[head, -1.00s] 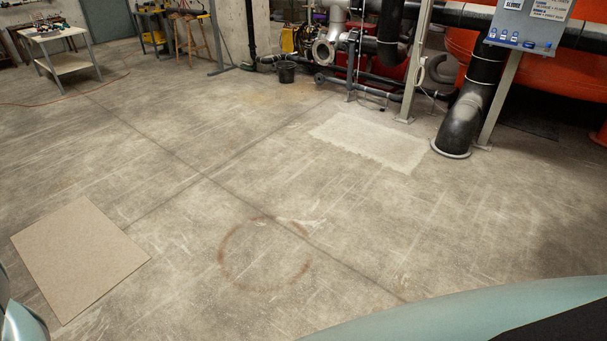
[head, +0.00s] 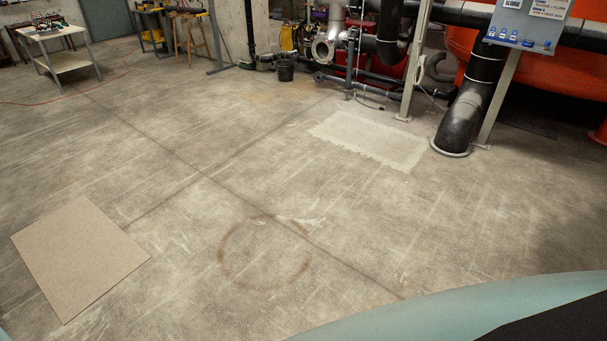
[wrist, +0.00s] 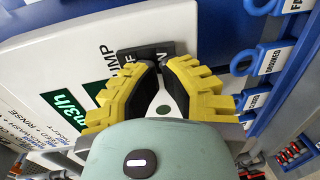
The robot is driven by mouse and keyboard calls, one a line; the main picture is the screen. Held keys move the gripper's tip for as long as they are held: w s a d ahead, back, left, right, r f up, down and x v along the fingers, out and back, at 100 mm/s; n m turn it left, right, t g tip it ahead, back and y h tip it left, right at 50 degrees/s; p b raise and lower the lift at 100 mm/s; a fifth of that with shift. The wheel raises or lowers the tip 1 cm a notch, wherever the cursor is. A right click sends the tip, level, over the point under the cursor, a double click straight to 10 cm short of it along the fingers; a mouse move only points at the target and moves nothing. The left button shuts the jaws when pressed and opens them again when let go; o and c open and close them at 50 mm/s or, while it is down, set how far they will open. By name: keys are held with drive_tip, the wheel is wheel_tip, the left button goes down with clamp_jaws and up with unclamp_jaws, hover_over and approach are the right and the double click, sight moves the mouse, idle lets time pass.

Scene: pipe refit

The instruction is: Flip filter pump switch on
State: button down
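In the wrist view my gripper (wrist: 161,62) has yellow fingers with black pads. The fingertips come almost together, and I see nothing held between them. The tips are over a dark label plate (wrist: 140,52) on a white panel (wrist: 68,52). The letters "UMP" and part of a word like "OFF" show beside the tips. The pump switch itself is not clearly visible; the fingers may hide it. I cannot tell whether the tips touch anything. In the head view the grey-blue control box (head: 524,27) stands at the top right, partly cut off. My gripper is outside that view.
Blue tags (wrist: 273,58) hang on a blue panel right of the fingers in the wrist view. In the head view, black pipes (head: 468,112) stand below the box. A flat board (head: 80,257) lies at left. The middle of the floor (head: 265,200) is clear.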

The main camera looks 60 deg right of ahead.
drive_tip(key=shift+f, duration=0.1)
drive_tip(key=y+b, duration=0.1)
drive_tip(key=b, duration=0.5)
drive_tip(key=shift+a+f+y, duration=0.2)
drive_tip(key=shift+a+y, duration=0.15)
drive_tip(key=shift+y, duration=0.05)
drive_tip(key=shift+d, duration=0.1)
drive_tip(key=d+f+b, duration=0.1)
drive_tip(key=d+b, duration=0.1)
drive_tip(key=d, duration=1.2)
drive_tip(key=shift+s+f, duration=0.15)
drive_tip(key=shift+s, duration=0.3)
